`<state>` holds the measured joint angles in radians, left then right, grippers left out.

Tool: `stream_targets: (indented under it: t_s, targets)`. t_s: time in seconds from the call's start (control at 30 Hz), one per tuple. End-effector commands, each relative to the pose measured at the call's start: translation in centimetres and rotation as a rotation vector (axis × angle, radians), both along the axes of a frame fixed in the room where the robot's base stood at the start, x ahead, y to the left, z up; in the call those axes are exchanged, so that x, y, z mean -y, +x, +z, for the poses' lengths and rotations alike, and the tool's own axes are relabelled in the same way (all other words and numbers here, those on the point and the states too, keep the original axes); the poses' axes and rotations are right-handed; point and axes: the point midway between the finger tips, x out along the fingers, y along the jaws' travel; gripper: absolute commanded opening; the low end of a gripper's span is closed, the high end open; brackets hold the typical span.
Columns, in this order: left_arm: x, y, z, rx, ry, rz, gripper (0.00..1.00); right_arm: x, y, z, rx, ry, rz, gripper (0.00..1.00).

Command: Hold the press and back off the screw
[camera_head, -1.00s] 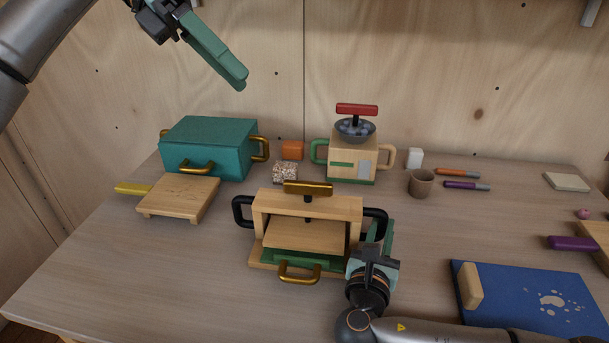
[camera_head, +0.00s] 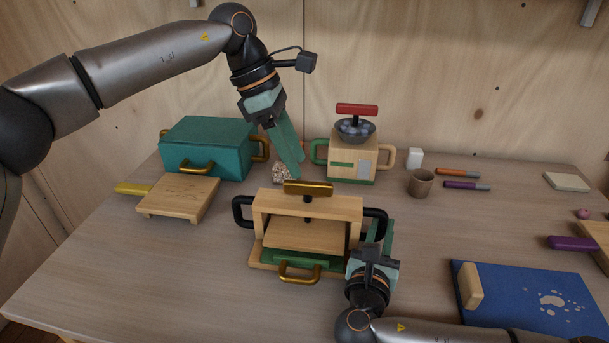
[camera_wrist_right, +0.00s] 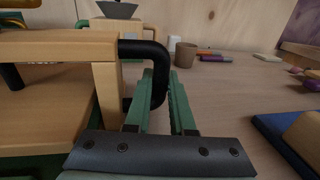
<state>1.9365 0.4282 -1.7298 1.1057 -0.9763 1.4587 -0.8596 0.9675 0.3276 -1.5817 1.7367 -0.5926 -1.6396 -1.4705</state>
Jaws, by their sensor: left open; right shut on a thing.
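My right gripper (camera_head: 380,232) is shut on the press's right black handle (camera_wrist_right: 160,75), which passes between the green fingers in the right wrist view. My left gripper (camera_head: 293,168) is open and empty, pointing down just above and behind the gold crossbar, apart from it as far as I can tell.
A teal box (camera_head: 210,145) and a wooden board (camera_head: 180,197) are on the left. A grinder-like box (camera_head: 350,160) with a red-handled bowl stands behind the press. A brown cup (camera_head: 421,183), several pens and a blue mat (camera_head: 530,295) are on the right.

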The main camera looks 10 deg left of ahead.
Motion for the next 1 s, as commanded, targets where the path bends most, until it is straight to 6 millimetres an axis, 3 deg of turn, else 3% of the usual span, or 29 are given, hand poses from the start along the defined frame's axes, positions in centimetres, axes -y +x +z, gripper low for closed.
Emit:
stream_targets:
  t_s: [0.1, 0.3, 0.67, 1.0]
  targets:
    - [0.8, 0.0, -2.0, -0.002, 0.000, -0.001, 0.50, 0.0, 0.0, 0.0, 0.000, 0.000, 0.001, 0.00]
    - [1.7, 0.0, -4.0, 0.000, -0.001, 0.001, 0.50, 0.0, 0.0, 0.0, 0.000, 0.000, 0.001, 0.00]
    - [1.9, 0.0, -4.5, -0.001, -0.001, 0.002, 0.50, 0.0, 0.0, 0.0, -0.001, 0.000, 0.001, 0.00]
    - [1.9, 0.0, -4.4, -0.001, -0.001, 0.002, 0.13, 0.0, 0.0, 0.0, -0.001, 0.000, 0.001, 0.00]
